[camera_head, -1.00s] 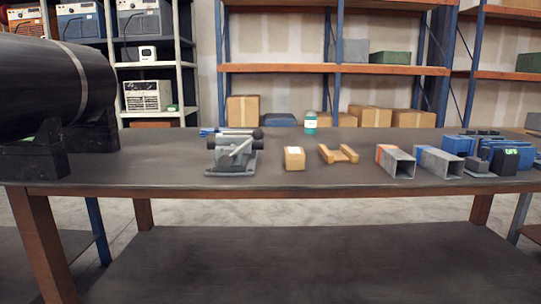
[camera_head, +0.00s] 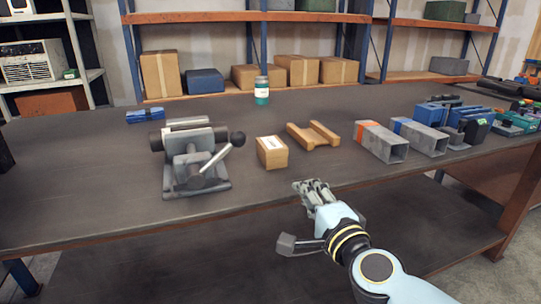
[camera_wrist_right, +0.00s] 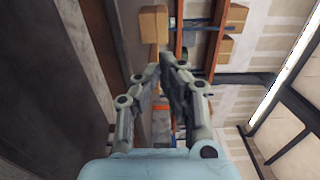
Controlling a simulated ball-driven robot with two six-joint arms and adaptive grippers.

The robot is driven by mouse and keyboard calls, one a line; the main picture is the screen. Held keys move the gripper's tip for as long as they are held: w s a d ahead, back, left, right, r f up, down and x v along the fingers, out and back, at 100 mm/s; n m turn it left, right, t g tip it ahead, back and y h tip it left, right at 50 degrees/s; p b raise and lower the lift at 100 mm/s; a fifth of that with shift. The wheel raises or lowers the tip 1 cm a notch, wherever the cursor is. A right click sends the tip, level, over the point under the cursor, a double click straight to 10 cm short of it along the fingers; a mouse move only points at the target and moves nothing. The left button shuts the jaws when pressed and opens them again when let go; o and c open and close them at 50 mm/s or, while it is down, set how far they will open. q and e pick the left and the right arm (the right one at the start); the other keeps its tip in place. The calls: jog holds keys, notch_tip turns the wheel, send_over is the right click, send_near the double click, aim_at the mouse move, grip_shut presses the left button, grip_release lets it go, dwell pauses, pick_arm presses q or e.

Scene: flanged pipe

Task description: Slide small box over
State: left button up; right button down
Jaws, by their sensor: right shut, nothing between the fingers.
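The small box (camera_head: 272,152) is tan cardboard with a white label on top. It sits on the dark workbench (camera_head: 90,190) in the head view, between a grey vise and a wooden piece. My right gripper (camera_head: 312,184) is at the bench's front edge, to the right of the box and nearer to me, apart from it. In the right wrist view my right gripper (camera_wrist_right: 166,62) has its fingers together with nothing between them. The small box is not clearly visible in that view. My left gripper is not in view.
A grey vise (camera_head: 190,165) stands left of the box. A wooden cradle (camera_head: 314,136) lies close on its right, then metal square tubes (camera_head: 382,143). Bare bench lies in front of the box.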

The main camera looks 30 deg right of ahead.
aim_at(278, 156)
jog(key=x, duration=1.2)
jog(key=shift+w+f, duration=0.1)
jog(key=shift+w, duration=0.1)
jog(key=shift+w+d+b, duration=0.15)
jog(key=shift+w+b, duration=0.2)
jog(key=shift+w, duration=0.2)
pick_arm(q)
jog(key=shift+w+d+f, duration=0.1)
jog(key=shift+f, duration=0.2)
pick_arm(e)
jog(key=b+x, duration=0.1)
jog(key=x, duration=0.5)
jog(key=shift+w, duration=0.35)
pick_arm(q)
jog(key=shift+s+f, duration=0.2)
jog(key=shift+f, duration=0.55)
pick_arm(e)
jog(key=shift+w+d, duration=0.15)
jog(key=shift+w, duration=0.2)
